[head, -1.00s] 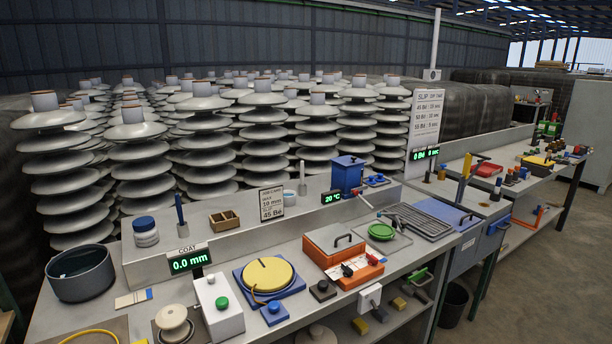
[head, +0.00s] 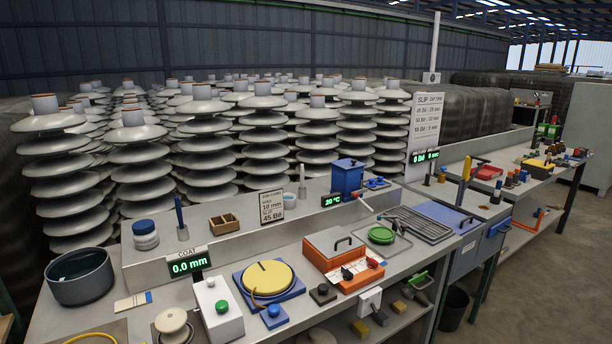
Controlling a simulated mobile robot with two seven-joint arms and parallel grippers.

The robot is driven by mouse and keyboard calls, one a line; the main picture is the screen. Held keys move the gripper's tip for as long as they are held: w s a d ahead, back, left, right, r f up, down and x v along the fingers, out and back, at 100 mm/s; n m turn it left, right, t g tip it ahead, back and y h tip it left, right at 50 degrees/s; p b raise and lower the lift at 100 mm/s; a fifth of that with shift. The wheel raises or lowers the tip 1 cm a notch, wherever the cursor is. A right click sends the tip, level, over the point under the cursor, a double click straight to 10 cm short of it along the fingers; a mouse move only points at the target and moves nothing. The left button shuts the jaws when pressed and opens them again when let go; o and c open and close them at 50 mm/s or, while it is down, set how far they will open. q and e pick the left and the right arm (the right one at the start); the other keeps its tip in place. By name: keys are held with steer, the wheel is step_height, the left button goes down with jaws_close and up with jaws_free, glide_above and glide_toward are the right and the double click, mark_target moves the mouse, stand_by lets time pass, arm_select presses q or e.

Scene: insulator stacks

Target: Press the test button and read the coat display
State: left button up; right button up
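The coat display (head: 190,264) stands at the left of the bench under a small COAT label (head: 187,253) and reads 0.0 mm in green digits. A white box (head: 216,322) with a round green button (head: 222,306) on top sits in front of it. No label marks this as the test button. A smaller blue box with a blue button (head: 273,310) sits to its right. A pale insulator piece (head: 172,322) stands left of the white box, partly cut off by the bottom edge. Neither of my grippers is in view.
A yellow disc (head: 267,276) on a blue base and an orange box (head: 346,275) with a grey lid stand to the right. A dark bowl (head: 80,278) is at far left. A job card (head: 271,206) stands on the ledge. Insulator stacks (head: 210,150) fill the back.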

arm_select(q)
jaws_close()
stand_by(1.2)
